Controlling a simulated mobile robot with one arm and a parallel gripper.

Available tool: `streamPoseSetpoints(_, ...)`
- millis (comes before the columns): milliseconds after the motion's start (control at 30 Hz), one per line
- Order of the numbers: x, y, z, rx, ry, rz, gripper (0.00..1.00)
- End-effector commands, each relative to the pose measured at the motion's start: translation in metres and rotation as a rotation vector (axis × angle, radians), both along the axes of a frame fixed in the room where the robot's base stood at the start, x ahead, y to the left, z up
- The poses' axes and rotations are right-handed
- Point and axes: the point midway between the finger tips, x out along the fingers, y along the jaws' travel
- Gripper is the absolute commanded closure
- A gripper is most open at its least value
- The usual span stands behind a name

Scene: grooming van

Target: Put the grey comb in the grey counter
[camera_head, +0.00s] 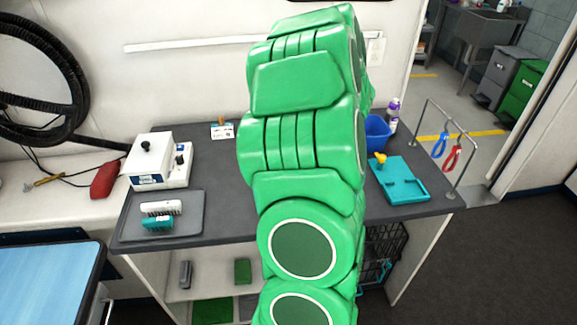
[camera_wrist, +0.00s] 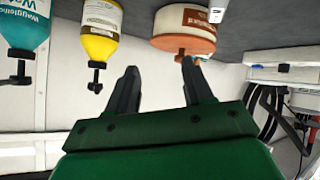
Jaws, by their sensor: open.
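The grey counter (camera_head: 218,176) is a dark grey top with a lower shelf under it in the head view. I cannot clearly make out the grey comb. A small grey item (camera_head: 185,274) lies on the lower shelf at the left, too small to tell what it is. My gripper (camera_wrist: 159,75) is open, with nothing between its fingers in the wrist view. In the head view my green arm hides the middle of the counter, and the gripper does not show there.
A grey tray (camera_head: 190,226) holds a white brush (camera_head: 161,208) and a teal brush (camera_head: 157,223). A white box device (camera_head: 157,160), blue bowl (camera_head: 377,133) and teal case (camera_head: 401,183) stand on the counter. A yellow bottle (camera_wrist: 101,30) and white-and-orange container (camera_wrist: 183,27) appear beyond my fingertips.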

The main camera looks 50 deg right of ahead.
Motion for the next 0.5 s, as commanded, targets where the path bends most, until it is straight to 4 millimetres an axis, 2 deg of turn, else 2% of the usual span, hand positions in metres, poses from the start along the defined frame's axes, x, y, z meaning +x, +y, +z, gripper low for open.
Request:
streamPoseSetpoints(33, -0.01, 0.001, -0.01, 0.03, -0.016, 0.022, 0.49)
streamPoseSetpoints(233, -0.037, 0.024, -0.038, 0.158, -0.089, 0.123, 0.49)
streamPoseSetpoints(500, -0.056, 0.046, -0.05, 0.263, -0.156, 0.192, 0.49)
